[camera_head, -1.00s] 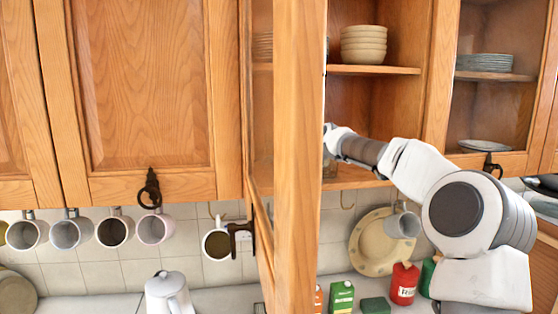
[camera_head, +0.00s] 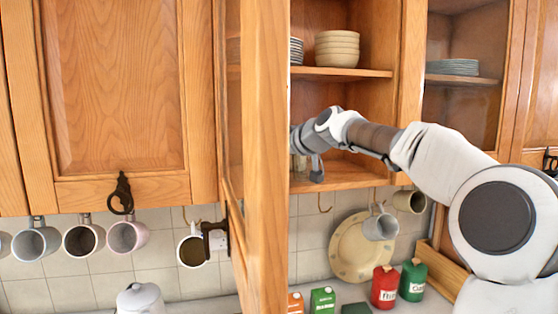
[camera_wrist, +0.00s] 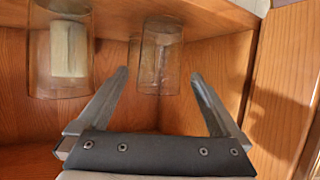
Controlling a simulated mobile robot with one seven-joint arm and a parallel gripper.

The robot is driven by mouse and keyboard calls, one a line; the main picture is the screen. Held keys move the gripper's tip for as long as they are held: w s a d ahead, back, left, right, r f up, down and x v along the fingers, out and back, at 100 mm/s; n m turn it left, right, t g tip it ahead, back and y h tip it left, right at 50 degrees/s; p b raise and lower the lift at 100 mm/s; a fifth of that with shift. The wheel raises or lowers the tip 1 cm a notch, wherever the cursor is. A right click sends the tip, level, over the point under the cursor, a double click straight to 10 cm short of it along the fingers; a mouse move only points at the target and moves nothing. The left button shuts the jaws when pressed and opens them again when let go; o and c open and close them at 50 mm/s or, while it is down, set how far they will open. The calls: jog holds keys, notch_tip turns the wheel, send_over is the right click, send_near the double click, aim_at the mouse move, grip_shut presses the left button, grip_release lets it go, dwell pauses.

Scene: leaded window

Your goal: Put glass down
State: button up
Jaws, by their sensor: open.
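My gripper (camera_wrist: 160,76) is open in the wrist view, its two fingers spread wide with nothing clamped between them. A clear glass (camera_wrist: 161,55) shows just beyond the fingertips, in line with the gap and apart from both fingers. A second clear glass (camera_wrist: 60,48) stands to its left. In the head view my gripper (camera_head: 315,166) is inside the open cabinet, just above its bottom board (camera_head: 345,176). A glass (camera_head: 300,163) shows faintly beside it, mostly hidden by the gripper and the door.
The open cabinet door (camera_head: 262,150) stands edge-on close to the left of my gripper. A shelf (camera_head: 345,72) with stacked bowls (camera_head: 337,48) is above my arm. Mugs (camera_head: 380,226) hang below the cabinet. Red (camera_head: 385,287) and green (camera_head: 412,280) canisters stand on the counter.

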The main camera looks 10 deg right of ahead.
jog(key=shift+b+v, duration=0.5)
jog(key=shift+v, duration=1.3)
jog(key=shift+f, duration=0.1)
